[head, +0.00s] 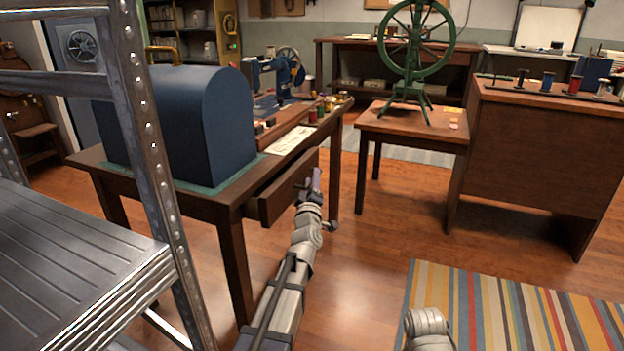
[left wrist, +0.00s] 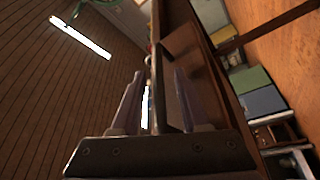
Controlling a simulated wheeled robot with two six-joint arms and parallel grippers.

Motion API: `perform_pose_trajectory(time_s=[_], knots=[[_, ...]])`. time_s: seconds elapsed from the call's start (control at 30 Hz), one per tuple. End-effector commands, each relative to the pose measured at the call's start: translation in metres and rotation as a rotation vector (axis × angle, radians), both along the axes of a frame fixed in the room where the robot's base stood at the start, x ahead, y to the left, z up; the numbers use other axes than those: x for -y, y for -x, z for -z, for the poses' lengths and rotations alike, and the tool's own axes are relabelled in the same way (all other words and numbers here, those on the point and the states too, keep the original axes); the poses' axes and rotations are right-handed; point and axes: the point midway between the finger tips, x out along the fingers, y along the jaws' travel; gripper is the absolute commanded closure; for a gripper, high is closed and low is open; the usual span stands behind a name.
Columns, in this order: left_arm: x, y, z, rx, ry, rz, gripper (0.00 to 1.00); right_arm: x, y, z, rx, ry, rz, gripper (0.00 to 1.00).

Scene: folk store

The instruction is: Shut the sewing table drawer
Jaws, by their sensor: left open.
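The sewing table (head: 225,205) is dark wood and stands at left in the head view. Its drawer (head: 283,192) sticks out from the side facing the open floor, so it is partly open. My left gripper (head: 314,182) is at the far end of the drawer's front. In the left wrist view the two fingers (left wrist: 157,100) are apart, with a dark wooden panel edge, apparently the drawer (left wrist: 180,55), rising between or just beyond them. I cannot tell whether they touch it. Only a piece of my right arm shows, at the bottom of the head view; its gripper is out of frame.
A blue domed cover (head: 205,125) and a sewing machine (head: 275,78) stand on the table. A metal shelf (head: 70,250) blocks the near left. A small table (head: 415,125) holds a green spinning wheel (head: 412,50). Floor between the tables and the striped rug (head: 500,310) is clear.

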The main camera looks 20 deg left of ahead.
Motion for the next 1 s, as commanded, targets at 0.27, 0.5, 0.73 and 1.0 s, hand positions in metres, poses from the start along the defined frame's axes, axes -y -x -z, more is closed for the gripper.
perform_pose_trajectory(time_s=[0.27,0.5,0.73,1.0], knots=[[-0.0004,-0.0010,-0.0001,0.000,-0.001,0.000,0.59,0.0000,0.0000,-0.0001,0.000,0.000,0.000,0.39],[-0.0003,-0.0009,-0.0001,0.000,-0.001,0.000,0.86,0.0000,0.0000,-0.0001,0.000,0.000,0.000,0.39],[-0.0004,-0.0009,0.0000,0.000,-0.001,0.000,1.00,0.0000,0.0000,-0.0001,0.000,0.000,0.000,0.39],[-0.0003,-0.0010,0.0000,0.000,-0.001,0.000,1.00,0.0000,0.0000,0.0000,0.000,0.000,0.000,0.39]])
